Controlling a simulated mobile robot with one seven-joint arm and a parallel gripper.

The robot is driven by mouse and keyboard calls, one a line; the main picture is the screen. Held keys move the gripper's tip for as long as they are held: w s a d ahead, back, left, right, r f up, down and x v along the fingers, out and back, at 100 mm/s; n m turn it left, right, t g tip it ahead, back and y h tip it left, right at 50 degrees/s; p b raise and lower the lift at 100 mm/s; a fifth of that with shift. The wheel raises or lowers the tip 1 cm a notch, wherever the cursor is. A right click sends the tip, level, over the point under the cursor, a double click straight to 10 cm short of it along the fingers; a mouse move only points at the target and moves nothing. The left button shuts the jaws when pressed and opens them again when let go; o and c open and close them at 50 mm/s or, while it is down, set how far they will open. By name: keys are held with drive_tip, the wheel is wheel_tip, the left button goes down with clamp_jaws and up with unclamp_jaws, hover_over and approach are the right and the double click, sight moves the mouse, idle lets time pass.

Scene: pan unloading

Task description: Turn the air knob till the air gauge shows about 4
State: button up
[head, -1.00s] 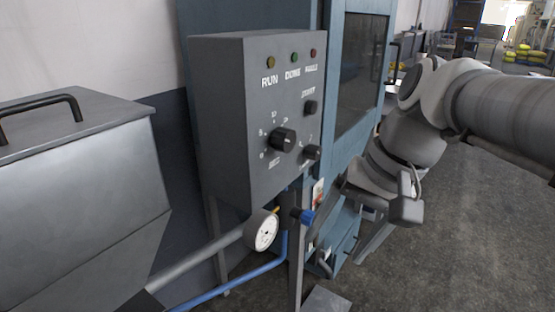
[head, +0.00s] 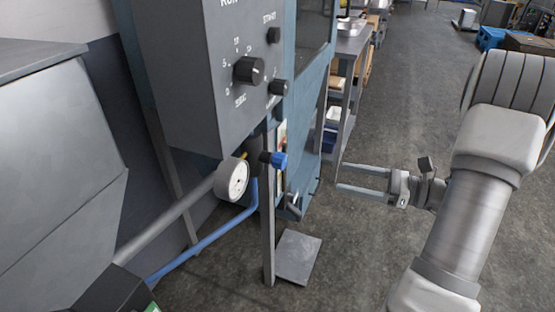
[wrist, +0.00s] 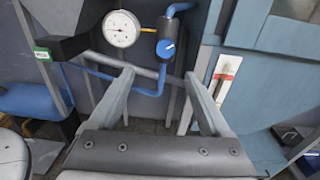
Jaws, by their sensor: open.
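The air gauge (head: 233,180) is a round white dial on the pipework below the grey control box. In the wrist view the gauge (wrist: 121,29) faces me at the upper left; its needle is too small to read surely. The air knob (head: 279,160) is blue, on a dark regulator body to the right of the gauge. It also shows in the wrist view (wrist: 168,50), with a pale mark on its face. My gripper (head: 342,177) is open and empty, apart from the knob and to its right in the head view. In the wrist view the knob lies beyond my fingertips (wrist: 160,73).
The control box (head: 190,90) with black knobs hangs above the gauge. A grey post (head: 268,225) stands below the regulator. A blue hose (head: 205,242) runs low to the left. A shelf unit (head: 345,90) stands behind.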

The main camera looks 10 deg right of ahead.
sight(285, 162)
drive_tip(key=shift+m+t, duration=0.3)
drive_tip(key=shift+m, duration=0.2)
drive_tip(key=b+x, duration=0.1)
drive_tip(key=x, duration=0.4)
drive_tip(key=b+x, duration=0.1)
drive_tip(key=x, duration=0.5)
drive_tip(key=f+b+x, duration=0.1)
drive_tip(key=x, duration=0.4)
drive_tip(key=shift+w+a, duration=0.1)
drive_tip(key=shift+w, duration=0.4)
clamp_jaws()
